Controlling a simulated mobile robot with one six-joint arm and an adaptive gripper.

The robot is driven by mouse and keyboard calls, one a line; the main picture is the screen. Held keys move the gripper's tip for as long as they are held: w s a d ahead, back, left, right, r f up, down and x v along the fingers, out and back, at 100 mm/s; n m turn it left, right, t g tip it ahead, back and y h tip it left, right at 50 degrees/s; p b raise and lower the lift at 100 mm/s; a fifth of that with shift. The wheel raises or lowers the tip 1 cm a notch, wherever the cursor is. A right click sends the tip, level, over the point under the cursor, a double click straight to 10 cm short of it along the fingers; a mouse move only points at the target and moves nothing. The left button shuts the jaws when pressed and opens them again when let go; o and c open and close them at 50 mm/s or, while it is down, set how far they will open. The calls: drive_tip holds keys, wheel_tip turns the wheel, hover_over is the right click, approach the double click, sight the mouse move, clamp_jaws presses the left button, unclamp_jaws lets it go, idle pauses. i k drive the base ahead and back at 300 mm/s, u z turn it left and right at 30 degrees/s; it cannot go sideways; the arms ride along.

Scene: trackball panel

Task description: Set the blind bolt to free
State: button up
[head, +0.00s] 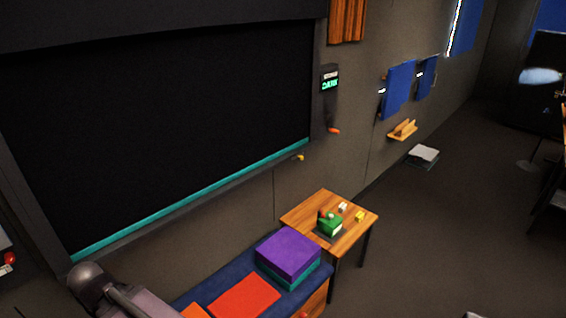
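A large dark blind (150,110) fills the wall at left, with a teal bar (190,202) along its lower edge. A small yellow piece (299,157) sits by the right end of the bar; it may be the bolt, but its setting is too small to tell. A dark wall unit (329,80) right of the blind has a lit green display, unreadable here. An orange-tipped part (334,130) is below it. A green device with a red ball (329,223) stands on a small wooden table (295,217). My gripper is not in view; part of my arm shows at lower left.
A blue-topped bench (205,291) bears a purple and teal block (288,255) and a red sheet (244,296). White and yellow small blocks lie on the table. Blue cloths (398,90) hang above a wooden shelf (402,130). The floor at right is mostly clear.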

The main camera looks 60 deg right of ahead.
sight(300, 156)
drive_tip(key=u, duration=0.25)
drive_tip(key=k, duration=1)
drive_tip(key=z, duration=2.05)
drive_tip(key=i, duration=0.65)
drive_tip(key=u, duration=0.15)
